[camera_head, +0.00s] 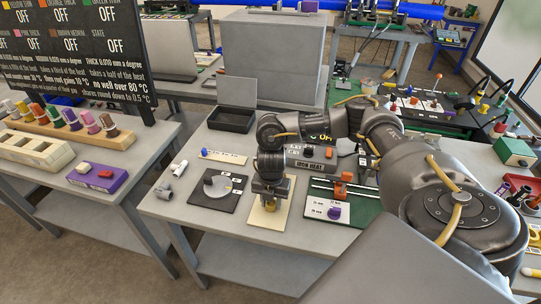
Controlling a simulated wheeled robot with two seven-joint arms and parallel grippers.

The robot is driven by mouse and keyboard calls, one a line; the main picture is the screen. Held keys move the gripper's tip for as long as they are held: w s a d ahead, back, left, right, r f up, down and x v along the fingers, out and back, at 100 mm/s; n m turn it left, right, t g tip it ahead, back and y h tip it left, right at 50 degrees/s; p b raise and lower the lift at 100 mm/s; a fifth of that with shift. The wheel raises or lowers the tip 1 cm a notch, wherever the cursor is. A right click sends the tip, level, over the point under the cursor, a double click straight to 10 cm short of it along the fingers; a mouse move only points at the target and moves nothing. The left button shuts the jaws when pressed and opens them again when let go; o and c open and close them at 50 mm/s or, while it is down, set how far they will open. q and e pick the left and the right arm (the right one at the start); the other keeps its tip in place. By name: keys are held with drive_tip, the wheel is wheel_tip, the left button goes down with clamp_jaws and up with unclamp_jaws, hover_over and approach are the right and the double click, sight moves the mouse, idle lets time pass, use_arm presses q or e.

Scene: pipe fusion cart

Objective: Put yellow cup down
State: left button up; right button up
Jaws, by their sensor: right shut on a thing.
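My right gripper (270,195) points down over a cream board (269,223) on the grey table. It is shut on the yellow cup (270,207), of which only a small yellow part shows below the fingers. The cup is at or just above the board; I cannot tell if it touches. My left gripper is not in view.
Left of the board is a black mat (228,202) with a grey disc. Right is a green base (362,213) with rods, an orange slider and a purple knob. Behind are the iron heat box (318,164) and a black tray (232,120).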

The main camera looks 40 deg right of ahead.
drive_tip(key=shift+f, duration=0.2)
drive_tip(key=o, duration=1)
wheel_tip(320, 180, up, 12)
drive_tip(key=shift+r, duration=0.25)
